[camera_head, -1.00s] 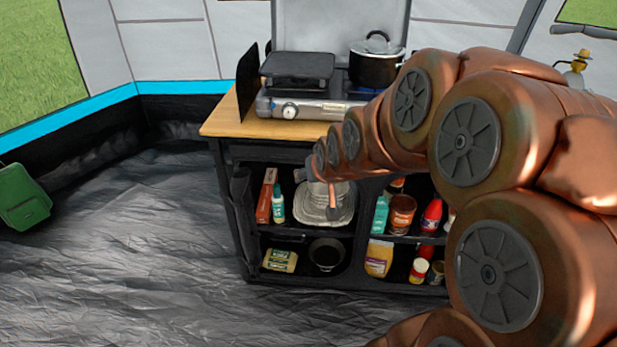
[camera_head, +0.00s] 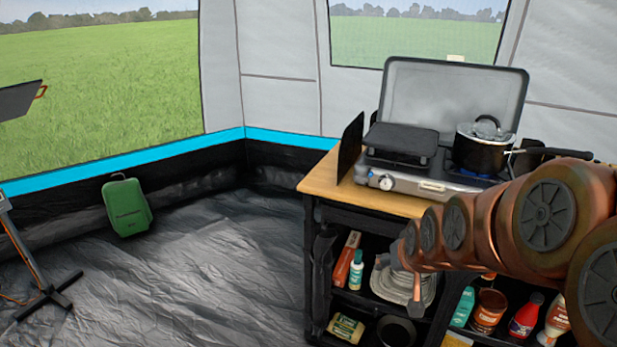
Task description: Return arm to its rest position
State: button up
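My copper-coloured arm (camera_head: 480,225) reaches in from the right edge, bent in front of the camp kitchen unit. My gripper (camera_head: 417,292) is at its far end, in front of the upper left shelf and partly hidden by my own arm links. Only a thin copper part of it shows, pointing down, and its fingers cannot be made out. I see nothing held in it.
The kitchen unit (camera_head: 322,184) bears a stove (camera_head: 432,186) and a black pot (camera_head: 478,156). Its shelves hold stacked plates (camera_head: 392,284), bottles and cans. A green case (camera_head: 127,206) and a stand (camera_head: 40,290) are at left. Open floor (camera_head: 200,280) lies between.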

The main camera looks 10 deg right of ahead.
jog(key=s+a+r+n+g+p, duration=0.1)
jog(key=s+a+r+g+p, duration=0.2)
jog(key=s, duration=0.5)
jog(key=s+a+r+n+g+p, duration=0.1)
jog(key=s+a+r+g+p, duration=0.2)
jog(key=s, duration=0.6)
jog(key=s+a+r+n+g+y+p, duration=0.1)
jog(key=s+a+r+g+p, duration=0.1)
jog(key=s+a+p, duration=0.3)
jog(key=s+a+r, duration=0.1)
jog(key=s, duration=0.2)
jog(key=shift+s+a+r+g, duration=0.15)
jog(key=shift+s+r+g, duration=0.2)
jog(key=shift+g, duration=0.05)
